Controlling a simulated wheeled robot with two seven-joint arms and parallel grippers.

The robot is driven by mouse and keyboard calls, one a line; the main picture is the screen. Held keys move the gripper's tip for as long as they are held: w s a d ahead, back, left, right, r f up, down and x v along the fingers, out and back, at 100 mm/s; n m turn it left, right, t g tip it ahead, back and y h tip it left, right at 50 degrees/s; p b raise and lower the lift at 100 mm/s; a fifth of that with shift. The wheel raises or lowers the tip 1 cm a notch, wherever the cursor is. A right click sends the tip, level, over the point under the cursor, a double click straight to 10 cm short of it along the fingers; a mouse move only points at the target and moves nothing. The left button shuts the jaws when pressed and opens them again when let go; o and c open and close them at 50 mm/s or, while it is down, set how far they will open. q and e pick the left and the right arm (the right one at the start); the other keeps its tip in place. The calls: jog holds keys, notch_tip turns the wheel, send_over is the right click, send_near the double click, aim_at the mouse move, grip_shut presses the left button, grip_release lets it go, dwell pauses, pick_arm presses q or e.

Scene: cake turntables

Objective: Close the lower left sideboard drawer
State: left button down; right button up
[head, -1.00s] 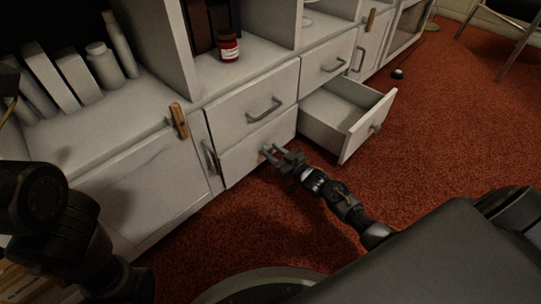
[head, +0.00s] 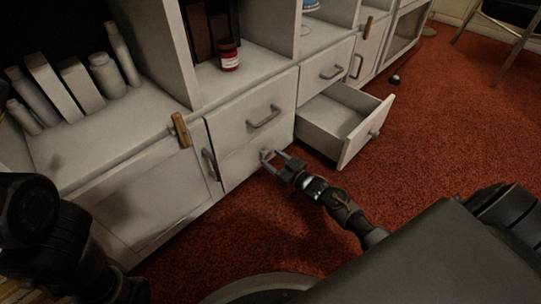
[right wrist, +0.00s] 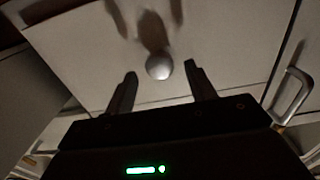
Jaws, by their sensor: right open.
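The lower left drawer (head: 250,165) of the white sideboard sits under a drawer with a bar handle. Its front looks flush or nearly flush with the drawer above. A round knob (head: 267,154) is on its front. My right gripper (head: 273,160) is open in front of this drawer, its fingertips close to the knob. In the right wrist view the round knob (right wrist: 158,67) shows between the two spread fingertips of the right gripper (right wrist: 161,72); I cannot tell whether they touch it. My left arm shows at the left edge, but its gripper is out of view.
The lower right drawer (head: 339,133) stands pulled out and empty, to the right of my right gripper. A red jar (head: 229,56) and several white bottles and boxes (head: 76,84) stand on the shelves. Red carpet (head: 440,125) is free at the right.

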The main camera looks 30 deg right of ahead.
jog(key=p+v, duration=0.3)
jog(key=v, duration=0.5)
jog(key=shift+s+p, duration=0.3)
jog(key=shift+p, duration=0.05)
jog(key=shift+d+r, duration=0.1)
jog(key=shift+d, duration=0.05)
